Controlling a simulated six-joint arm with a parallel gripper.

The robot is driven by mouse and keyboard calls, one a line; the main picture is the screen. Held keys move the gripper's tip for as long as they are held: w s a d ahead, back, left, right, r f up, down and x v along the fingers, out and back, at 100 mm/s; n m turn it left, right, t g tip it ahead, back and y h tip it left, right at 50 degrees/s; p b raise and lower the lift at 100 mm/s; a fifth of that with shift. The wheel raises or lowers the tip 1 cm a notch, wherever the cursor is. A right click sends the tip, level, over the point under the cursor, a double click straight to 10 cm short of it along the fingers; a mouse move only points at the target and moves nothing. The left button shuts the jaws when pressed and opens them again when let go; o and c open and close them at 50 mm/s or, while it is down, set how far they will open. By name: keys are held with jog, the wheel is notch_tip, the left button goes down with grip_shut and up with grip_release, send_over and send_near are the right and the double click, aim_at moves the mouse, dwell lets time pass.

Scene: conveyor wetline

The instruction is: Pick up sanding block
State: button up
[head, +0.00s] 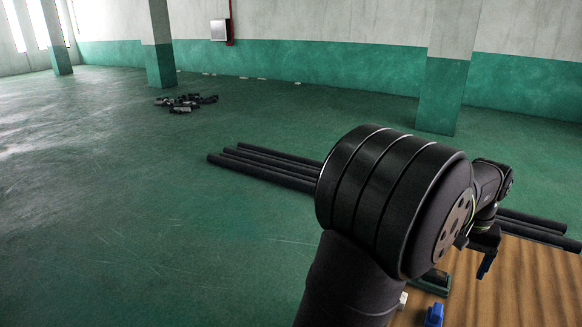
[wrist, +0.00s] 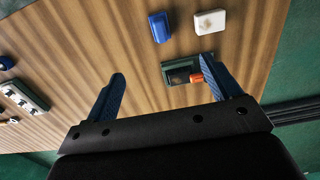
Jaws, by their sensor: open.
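In the head view my gripper (head: 485,266) is above the wooden table, partly hidden by my arm. Two small blocks lie on the table beyond the fingertips in the wrist view: a blue block (wrist: 159,26) and a white block (wrist: 210,22) with a brownish patch. I cannot tell for certain which is the sanding block. The blue block (head: 434,315) and the white block (head: 402,300) also show at the bottom of the head view.
A dark green tray (wrist: 167,77) holds a dark item and an orange one, close to my right finger. A pale strip-like object (wrist: 22,97) and a blue round thing (wrist: 6,62) lie at left. Black pipes (head: 262,172) lie beyond.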

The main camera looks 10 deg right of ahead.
jog(key=c, duration=0.7)
jog(key=t+h, duration=0.3)
send_near(438, 309)
jog(key=x, duration=0.4)
jog(key=shift+s+f, duration=0.2)
jog(key=shift+f, duration=0.2)
jog(key=shift+w+x, duration=0.1)
jog(key=shift+x, duration=1.3)
jog(key=shift+w+x, duration=0.15)
jog(key=shift+x, duration=1.3)
